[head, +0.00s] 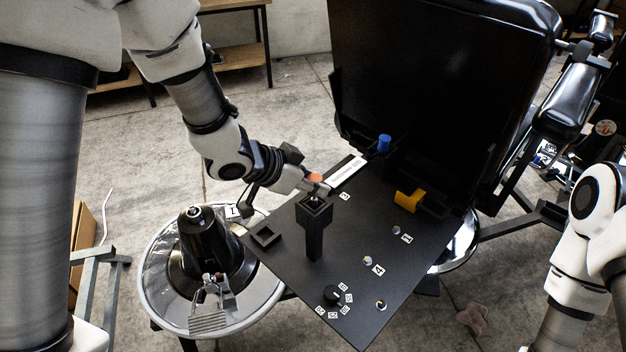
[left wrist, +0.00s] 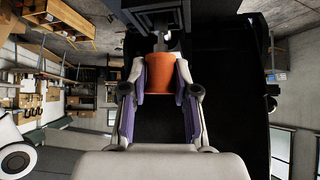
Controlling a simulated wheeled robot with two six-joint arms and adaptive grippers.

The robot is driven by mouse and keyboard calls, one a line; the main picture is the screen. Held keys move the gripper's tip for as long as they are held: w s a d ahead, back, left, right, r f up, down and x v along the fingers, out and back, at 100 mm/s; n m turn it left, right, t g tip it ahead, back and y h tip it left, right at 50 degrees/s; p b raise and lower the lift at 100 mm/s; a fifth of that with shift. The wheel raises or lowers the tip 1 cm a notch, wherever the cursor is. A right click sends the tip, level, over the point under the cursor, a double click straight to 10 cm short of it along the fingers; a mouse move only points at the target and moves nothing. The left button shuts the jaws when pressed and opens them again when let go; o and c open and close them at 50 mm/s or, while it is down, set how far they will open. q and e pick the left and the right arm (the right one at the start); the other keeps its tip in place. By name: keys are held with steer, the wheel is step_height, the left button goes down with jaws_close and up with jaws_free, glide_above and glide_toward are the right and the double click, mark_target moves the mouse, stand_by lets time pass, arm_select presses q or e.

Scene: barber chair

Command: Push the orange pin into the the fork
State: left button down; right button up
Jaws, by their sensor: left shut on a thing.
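The orange pin (head: 315,177) is in my left gripper (head: 318,187), above the far part of the black panel. In the left wrist view the orange pin (left wrist: 161,72) sits between the fingers of my left gripper (left wrist: 161,75), which are shut on it. The fork seems to be the black upright post with a square top (head: 314,212) on the panel, close to the gripper. In the left wrist view a dark forked part (left wrist: 157,18) lies just beyond the pin, with a small metal tip between. I cannot tell whether the pin touches the fork. My right gripper is out of view.
The tilted black panel (head: 290,282) carries a blue peg (head: 384,143), a yellow block (head: 408,200), a square socket (head: 265,237), a knob (head: 333,295) and several numbered labels. The black chair back (head: 430,80) rises behind. A round metal base (head: 165,300) stands left.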

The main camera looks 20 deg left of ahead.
arm_select(q)
steer(key=shift+f+b, duration=1.15)
steer(key=shift+f, duration=0.6)
steer(key=c, duration=0.8)
jaws_free()
steer(key=shift+r, duration=0.1)
steer(key=v, duration=1.2)
steer(key=shift+s, duration=0.1)
